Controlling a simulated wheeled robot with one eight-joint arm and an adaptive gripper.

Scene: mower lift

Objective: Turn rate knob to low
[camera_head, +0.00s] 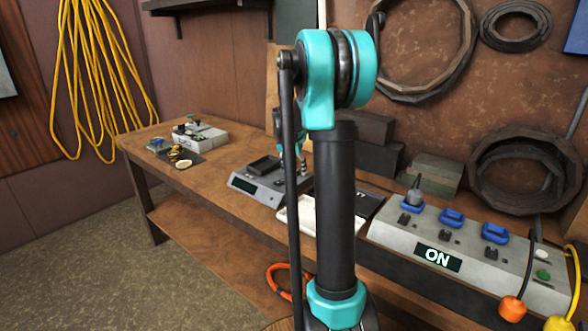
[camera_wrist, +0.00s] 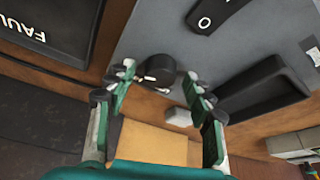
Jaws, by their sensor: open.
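In the wrist view, a round black knob (camera_wrist: 160,68) with a small white mark stands on a grey panel (camera_wrist: 172,32). My gripper (camera_wrist: 159,82) is open, with one finger on each side of the knob. I cannot tell whether the fingers touch it. No low marking can be read beside the knob. In the head view, the grey device (camera_head: 238,184) with a dark display sits on the workbench. My arm hides part of it and most of my gripper there.
On the panel are a black switch (camera_wrist: 215,14) marked O and a black tray (camera_wrist: 262,92). A dark FAULT display (camera_wrist: 45,30) is beside it. In the head view, a control box (camera_head: 400,238) reading ON stands right on the workbench (camera_head: 190,178). A white tray (camera_head: 290,214) lies in front.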

